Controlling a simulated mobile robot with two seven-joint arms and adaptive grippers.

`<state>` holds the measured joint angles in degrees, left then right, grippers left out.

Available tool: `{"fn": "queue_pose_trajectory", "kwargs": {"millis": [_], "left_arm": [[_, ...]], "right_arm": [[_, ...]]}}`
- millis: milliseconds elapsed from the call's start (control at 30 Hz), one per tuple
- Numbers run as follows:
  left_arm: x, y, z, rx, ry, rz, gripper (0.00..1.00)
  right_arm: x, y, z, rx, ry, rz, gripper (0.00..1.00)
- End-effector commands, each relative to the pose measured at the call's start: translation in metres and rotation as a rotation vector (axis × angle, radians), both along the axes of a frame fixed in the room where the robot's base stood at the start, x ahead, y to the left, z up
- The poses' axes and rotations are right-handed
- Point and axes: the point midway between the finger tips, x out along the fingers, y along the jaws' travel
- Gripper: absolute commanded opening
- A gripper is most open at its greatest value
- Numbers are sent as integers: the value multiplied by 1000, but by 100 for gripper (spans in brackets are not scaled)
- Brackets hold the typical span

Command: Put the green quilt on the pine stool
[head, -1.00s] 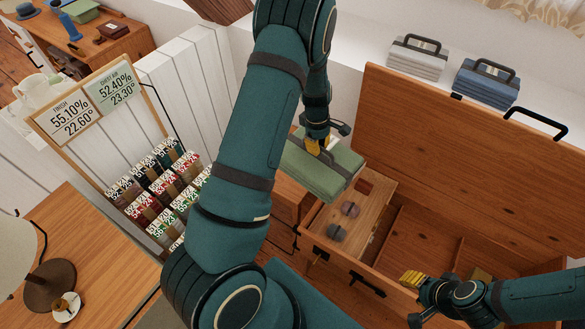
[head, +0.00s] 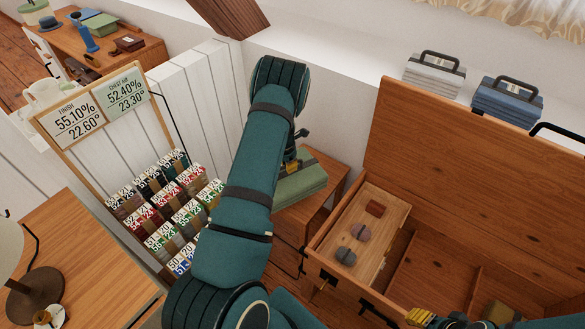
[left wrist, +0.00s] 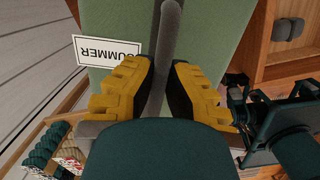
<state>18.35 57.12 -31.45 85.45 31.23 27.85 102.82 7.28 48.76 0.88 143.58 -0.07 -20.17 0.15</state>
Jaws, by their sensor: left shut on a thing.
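The green quilt (head: 305,183) is a folded bundle with a grey handle (left wrist: 168,40) and a white label reading "SUMMER" (left wrist: 105,51). My left gripper (head: 291,163) is shut on the handle, its yellow fingers on both sides of it in the left wrist view (left wrist: 163,70). The quilt is at the top of a small wooden stool (head: 333,172), which seems to be the pine stool. My arm hides part of both, and I cannot tell whether the quilt's underside touches the stool. My right gripper (head: 422,317) shows only partly at the bottom edge.
An open wooden chest (head: 455,150) stands right of the stool, with a tray (head: 385,228) holding small items. Grey (head: 434,75) and blue (head: 506,98) bundles lie on the ledge behind. A rack of tagged swatches (head: 165,210) stands left.

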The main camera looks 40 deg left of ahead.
Motion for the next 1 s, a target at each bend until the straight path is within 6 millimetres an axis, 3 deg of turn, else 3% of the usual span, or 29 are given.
{"fn": "queue_pose_trajectory", "kwargs": {"millis": [200, 433, 633, 1000], "left_arm": [[1, 1, -34, 2, -2, -2, 0], [1, 0, -48, 2, -3, -4, 0], [1, 1, -73, 3, -2, -4, 0], [2, 0, -77, 2, -4, -4, 0]], "right_arm": [[2, 0, -9, 0, -4, -1, 43], [3, 0, -12, -1, -6, -1, 43], [4, -1, -18, -1, -9, -2, 43], [4, -1, -19, -1, -10, -3, 43]]}}
